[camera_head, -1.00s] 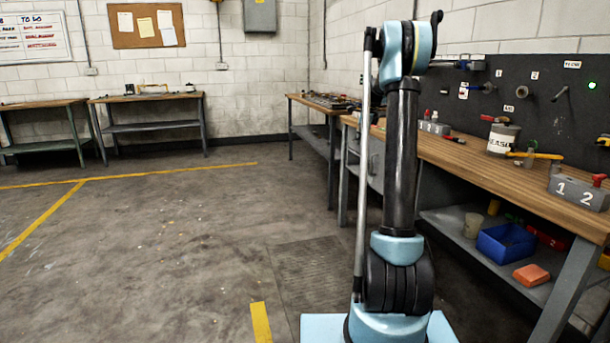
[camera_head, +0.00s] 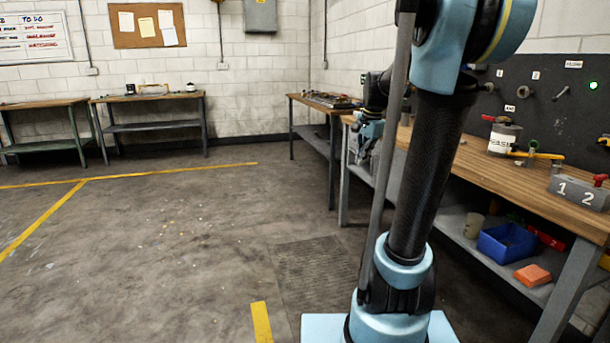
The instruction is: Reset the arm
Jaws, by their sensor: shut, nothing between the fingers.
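My arm rises from its light blue base at the bottom right, its dark upper link leaning right and its elbow running out of the top of the picture. My gripper (camera_head: 363,157) hangs beyond the upper link, in front of the left end of the long workbench (camera_head: 470,170). It is small and partly hidden by my arm's rod and link. It is shut, and I see nothing held in it.
The bench carries a labelled grease can (camera_head: 503,138) and a grey block marked 1 and 2 (camera_head: 578,190). The floor (camera_head: 170,240) to the left is clear.

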